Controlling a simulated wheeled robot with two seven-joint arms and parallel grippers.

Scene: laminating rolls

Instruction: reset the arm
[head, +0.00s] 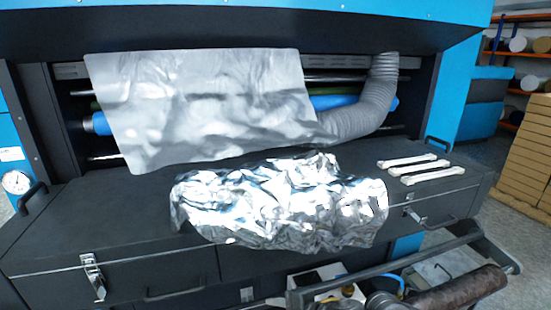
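Neither of my grippers shows in the head view, and no arm crosses the work area. A smooth silver sheet (205,105) hangs in front of the machine's rollers. A crumpled shiny foil (280,205) lies on the black ledge (120,215) and drapes over its front edge. A grey ribbed hose (375,105) curves down at the right of the hanging sheet, its lower end next to the sheet's corner.
A blue roller (335,102) shows behind the sheet. A pressure gauge (16,182) is at far left. The ledge's left part is clear.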

